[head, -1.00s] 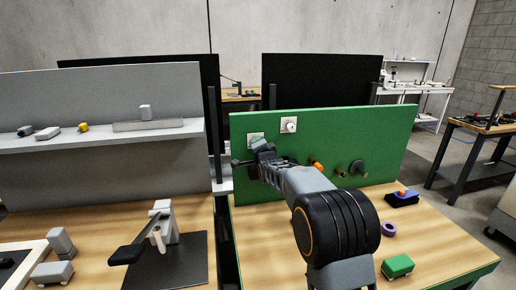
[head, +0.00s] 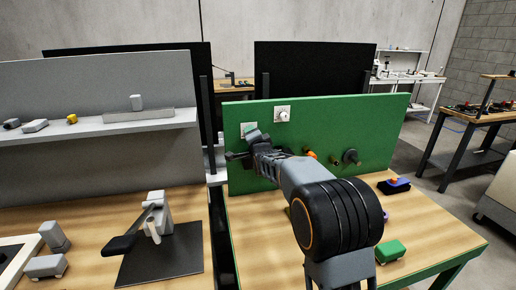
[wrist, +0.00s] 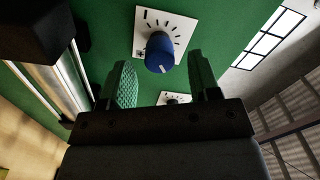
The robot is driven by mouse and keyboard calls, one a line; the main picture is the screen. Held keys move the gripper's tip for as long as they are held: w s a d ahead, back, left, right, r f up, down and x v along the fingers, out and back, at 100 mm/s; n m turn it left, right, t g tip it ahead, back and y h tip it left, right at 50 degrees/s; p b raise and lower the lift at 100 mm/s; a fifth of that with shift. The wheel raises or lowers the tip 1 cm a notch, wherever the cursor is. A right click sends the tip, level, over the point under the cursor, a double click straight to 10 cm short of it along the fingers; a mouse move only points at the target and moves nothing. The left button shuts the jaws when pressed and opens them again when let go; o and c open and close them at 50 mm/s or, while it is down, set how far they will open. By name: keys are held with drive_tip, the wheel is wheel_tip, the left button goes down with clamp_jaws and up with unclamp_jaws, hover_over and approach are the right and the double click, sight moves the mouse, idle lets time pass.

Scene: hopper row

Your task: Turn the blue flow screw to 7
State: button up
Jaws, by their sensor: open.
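The blue flow screw (wrist: 160,52) is a round knob on a white dial plate (wrist: 183,25) with black tick marks, on the green panel (head: 320,118). A pale mark shows on the knob; its number cannot be read. In the wrist view my gripper (wrist: 161,78) is open, its two fingers apart at either side just below the knob, with nothing between them. In the head view my gripper (head: 255,143) is at the panel's left part, in front of the dial plate (head: 246,128) and partly hiding the knob.
A second white dial (head: 282,114) sits to the right, with an orange knob (head: 310,153) and a dark round wheel (head: 351,157) lower on the panel. A green block (head: 390,250), a purple ring (head: 385,216) and a blue-black block (head: 393,186) lie on the table.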

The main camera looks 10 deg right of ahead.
drive_tip(key=s+b, duration=0.2)
drive_tip(key=s, duration=1)
drive_tip(key=s+f+n+g+p, duration=0.1)
drive_tip(key=s+f+n+g, duration=0.65)
drive_tip(key=f, duration=0.35)
drive_tip(key=s+r+n+g+p, duration=0.2)
drive_tip(key=s+n+g+p, duration=0.4)
drive_tip(key=s, duration=1.4)
drive_tip(key=shift+s+a+r+g+p, duration=0.2)
drive_tip(key=shift+a+g+p, duration=0.2)
drive_tip(key=shift+g, duration=0.05)
drive_tip(key=shift+c, duration=0.3)
